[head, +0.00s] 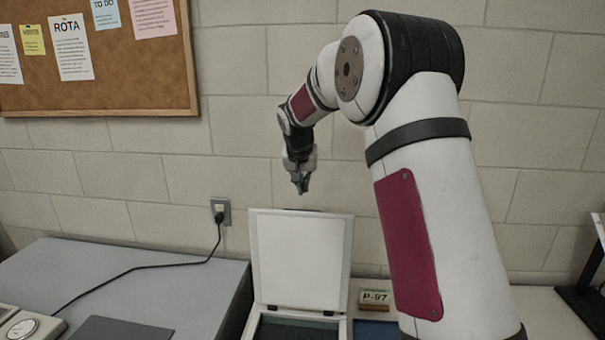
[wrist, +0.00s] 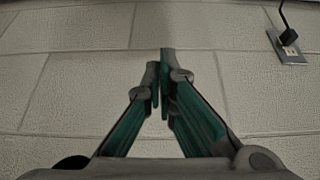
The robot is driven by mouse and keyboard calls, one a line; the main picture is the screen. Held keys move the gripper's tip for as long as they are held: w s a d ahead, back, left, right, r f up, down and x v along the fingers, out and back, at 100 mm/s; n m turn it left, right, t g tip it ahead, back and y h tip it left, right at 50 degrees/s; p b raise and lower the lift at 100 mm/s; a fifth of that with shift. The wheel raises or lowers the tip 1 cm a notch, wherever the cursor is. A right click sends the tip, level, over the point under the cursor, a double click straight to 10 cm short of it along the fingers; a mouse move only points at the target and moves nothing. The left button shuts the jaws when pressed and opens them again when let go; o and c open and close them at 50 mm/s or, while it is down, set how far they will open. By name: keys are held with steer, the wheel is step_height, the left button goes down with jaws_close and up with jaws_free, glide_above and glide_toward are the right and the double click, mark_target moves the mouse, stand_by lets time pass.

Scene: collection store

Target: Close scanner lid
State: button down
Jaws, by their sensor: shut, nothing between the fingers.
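The scanner has a white lid (head: 300,258) that stands open, nearly upright, in the lower middle of the head view. Its base (head: 296,328) shows below the lid, with a dark glass bed, and is cut off by the bottom edge. My gripper (head: 301,188) points down above the lid's top edge, apart from it, near the wall. In the wrist view my gripper (wrist: 164,58) is shut and empty, with its fingertips together in front of the block wall. The lid does not show in the wrist view.
A wall socket (head: 220,211) with a plugged-in black cable is left of the lid. A grey surface (head: 150,276) holds a dark flat item and a dial device (head: 25,327). A P-97 label (head: 375,297) stands right of the scanner. A corkboard (head: 100,70) hangs upper left.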

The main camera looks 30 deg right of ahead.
steer(key=f, duration=0.1)
steer(key=s+a+f+p, duration=0.1)
steer(key=s+f+p, duration=0.1)
steer(key=shift+s+a, duration=0.15)
steer(key=shift+a, duration=0.1)
stand_by(0.4)
